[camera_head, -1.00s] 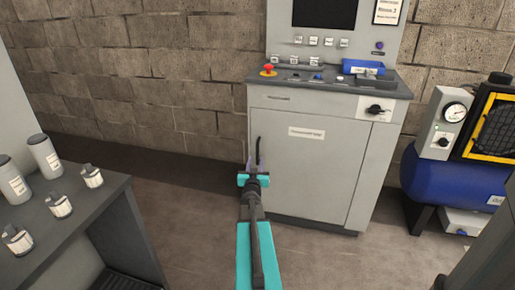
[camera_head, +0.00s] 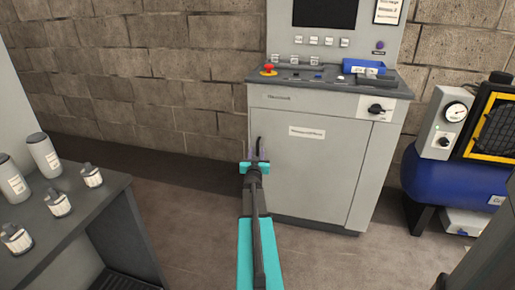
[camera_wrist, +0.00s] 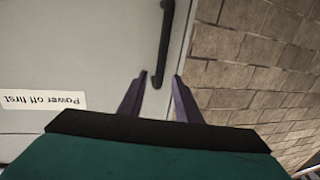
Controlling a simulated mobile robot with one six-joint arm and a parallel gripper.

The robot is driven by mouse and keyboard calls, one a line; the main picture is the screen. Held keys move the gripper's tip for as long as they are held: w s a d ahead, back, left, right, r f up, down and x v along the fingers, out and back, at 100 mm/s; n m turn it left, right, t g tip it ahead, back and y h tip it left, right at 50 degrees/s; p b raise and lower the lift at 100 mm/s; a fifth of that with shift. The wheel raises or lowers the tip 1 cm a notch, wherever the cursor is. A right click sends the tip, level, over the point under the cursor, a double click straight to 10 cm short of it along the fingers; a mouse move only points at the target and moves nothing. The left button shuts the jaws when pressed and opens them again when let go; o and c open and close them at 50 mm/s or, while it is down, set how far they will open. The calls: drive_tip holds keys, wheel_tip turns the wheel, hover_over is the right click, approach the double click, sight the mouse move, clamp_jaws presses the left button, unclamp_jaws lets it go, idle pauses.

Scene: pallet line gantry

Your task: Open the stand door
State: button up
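The stand door (camera_head: 305,175) is the grey front panel of the control stand. It looks closed, flush with the frame. Its black vertical bar handle (camera_head: 261,143) is on the left side of the door. In the wrist view the picture is upside down, and the handle (camera_wrist: 165,40) runs down between my fingers. My gripper (camera_wrist: 160,80) is open, with one dark finger on each side of the handle's end. The fingers look apart from the bar. In the head view my gripper (camera_head: 257,155) covers the handle's lower part.
A white label (camera_wrist: 43,99) on the door reads "Power off first". Above are a drawer (camera_head: 300,98), a rotary switch (camera_head: 376,109) and a red emergency button (camera_head: 269,69). A blue compressor tank (camera_head: 450,185) stands right. A dark table (camera_head: 75,205) with canisters stands left. The floor before the door is clear.

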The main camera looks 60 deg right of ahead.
sight(258, 147)
drive_tip(key=shift+x, duration=2.45)
clamp_jaws()
